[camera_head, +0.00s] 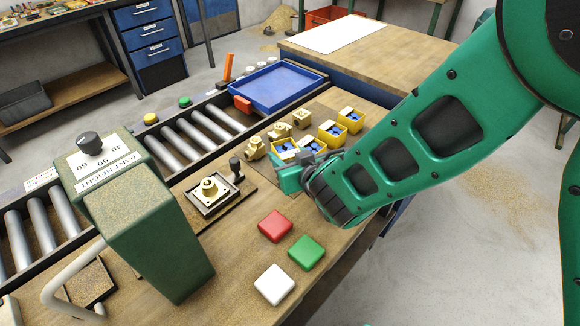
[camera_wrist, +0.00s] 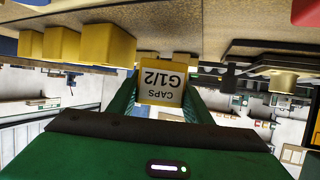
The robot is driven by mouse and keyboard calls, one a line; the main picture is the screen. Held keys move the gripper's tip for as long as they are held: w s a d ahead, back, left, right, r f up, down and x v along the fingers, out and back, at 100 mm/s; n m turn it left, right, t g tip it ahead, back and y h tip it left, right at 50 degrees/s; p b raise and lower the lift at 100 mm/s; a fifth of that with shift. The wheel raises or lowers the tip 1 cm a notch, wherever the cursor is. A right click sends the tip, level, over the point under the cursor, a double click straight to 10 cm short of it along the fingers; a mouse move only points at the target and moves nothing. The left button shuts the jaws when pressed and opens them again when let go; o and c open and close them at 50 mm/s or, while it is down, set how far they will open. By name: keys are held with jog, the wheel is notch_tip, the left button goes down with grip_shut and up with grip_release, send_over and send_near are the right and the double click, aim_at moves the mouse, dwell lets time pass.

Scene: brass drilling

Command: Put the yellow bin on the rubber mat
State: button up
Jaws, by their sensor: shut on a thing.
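In the wrist view, a yellow bin (camera_wrist: 162,84) with an upside-down label "CAPS G1/2" sits between the fingers of my gripper (camera_wrist: 162,100), which is shut on it. In the head view, my gripper (camera_head: 292,170) is over the workbench, and this yellow bin (camera_head: 283,145) with blue contents shows just beyond it. Whether it touches the bench is unclear. Three more yellow bins (camera_head: 331,132) stand in a row to its right. A darker flat patch (camera_head: 325,102) lies by the brass parts; I cannot tell for certain that it is the rubber mat.
Brass fittings (camera_head: 279,131) stand just behind the held bin. A fixture (camera_head: 212,193) with a brass part is at left. Red (camera_head: 275,226), green (camera_head: 306,253) and white (camera_head: 273,285) blocks lie in front. A blue tray (camera_head: 267,88) sits behind, near a roller conveyor (camera_head: 195,138).

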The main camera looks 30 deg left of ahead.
jog(key=shift+s+d+f, duration=0.1)
jog(key=shift+d+f, duration=0.05)
jog(key=shift+f, duration=0.2)
notch_tip(320, 180, down, 4)
jog(key=shift+r, duration=0.25)
jog(key=o, duration=1.1)
